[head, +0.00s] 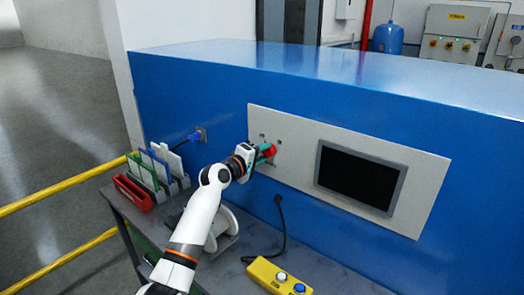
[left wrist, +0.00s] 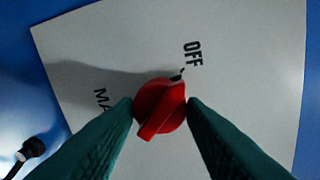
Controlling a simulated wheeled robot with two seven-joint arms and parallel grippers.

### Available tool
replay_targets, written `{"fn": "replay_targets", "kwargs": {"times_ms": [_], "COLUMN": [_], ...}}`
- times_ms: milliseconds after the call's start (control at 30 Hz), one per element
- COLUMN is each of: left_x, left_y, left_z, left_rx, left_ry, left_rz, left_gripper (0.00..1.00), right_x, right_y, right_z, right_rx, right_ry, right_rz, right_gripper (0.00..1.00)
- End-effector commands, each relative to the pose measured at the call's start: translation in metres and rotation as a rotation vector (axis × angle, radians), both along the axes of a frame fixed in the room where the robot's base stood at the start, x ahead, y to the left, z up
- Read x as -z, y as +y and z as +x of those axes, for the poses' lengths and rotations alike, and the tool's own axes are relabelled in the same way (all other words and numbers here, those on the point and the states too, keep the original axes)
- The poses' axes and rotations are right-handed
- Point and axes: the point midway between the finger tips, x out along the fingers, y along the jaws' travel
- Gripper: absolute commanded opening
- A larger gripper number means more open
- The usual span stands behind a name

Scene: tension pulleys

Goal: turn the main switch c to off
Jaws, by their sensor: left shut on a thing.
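The red main switch knob (left wrist: 160,107) sits on the light grey panel (left wrist: 235,40). In the left wrist view the fingertips of my left gripper (left wrist: 161,108) are on both sides of the knob, shut on it. Part of the "MA..." label shows at the left; the rest is hidden by a finger. In the head view the red knob (head: 269,150) is partly covered by my left gripper (head: 266,154). My right gripper is not in view.
A dark screen (head: 356,180) is set in the panel to the right. A black cable (head: 283,220) hangs below onto the grey table, near a yellow button box (head: 279,276). A rack of folders (head: 155,170) and a red tray stand at the left. Yellow rails run beyond the table.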

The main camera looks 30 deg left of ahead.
Motion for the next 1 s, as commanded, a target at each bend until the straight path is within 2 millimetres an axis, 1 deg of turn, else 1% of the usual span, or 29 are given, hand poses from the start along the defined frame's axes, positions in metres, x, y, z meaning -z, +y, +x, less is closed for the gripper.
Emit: {"fn": "replay_targets", "kwargs": {"times_ms": [200, 567, 600, 667, 700, 733, 1000], "left_x": [0.0009, 0.0012, 0.0012, 0.0011, 0.0011, 0.0010, 0.0004], "left_y": [0.0000, -0.0002, -0.0002, -0.0001, -0.0001, -0.0001, 0.0000], "left_z": [0.0000, 0.0001, 0.0001, 0.0001, 0.0001, 0.0001, -0.0004], "left_rx": [0.001, 0.001, 0.001, 0.001, 0.001, 0.001, 0.000], "left_ry": [0.005, 0.005, 0.005, 0.005, 0.005, 0.005, 0.003], "left_rz": [-0.034, -0.038, -0.038, -0.038, -0.038, -0.037, -0.035], "left_gripper": [0.14, 0.14, 0.39, 0.49, 0.55, 0.59, 0.59], "right_x": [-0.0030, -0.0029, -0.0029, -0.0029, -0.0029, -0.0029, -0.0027], "right_y": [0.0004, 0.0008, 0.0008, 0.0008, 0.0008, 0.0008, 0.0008], "right_z": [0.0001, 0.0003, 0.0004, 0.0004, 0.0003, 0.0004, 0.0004], "right_rx": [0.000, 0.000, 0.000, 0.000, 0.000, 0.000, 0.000], "right_ry": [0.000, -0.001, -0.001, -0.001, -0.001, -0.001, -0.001], "right_rz": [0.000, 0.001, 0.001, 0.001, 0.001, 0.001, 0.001], "right_gripper": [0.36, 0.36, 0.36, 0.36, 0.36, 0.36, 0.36]}}
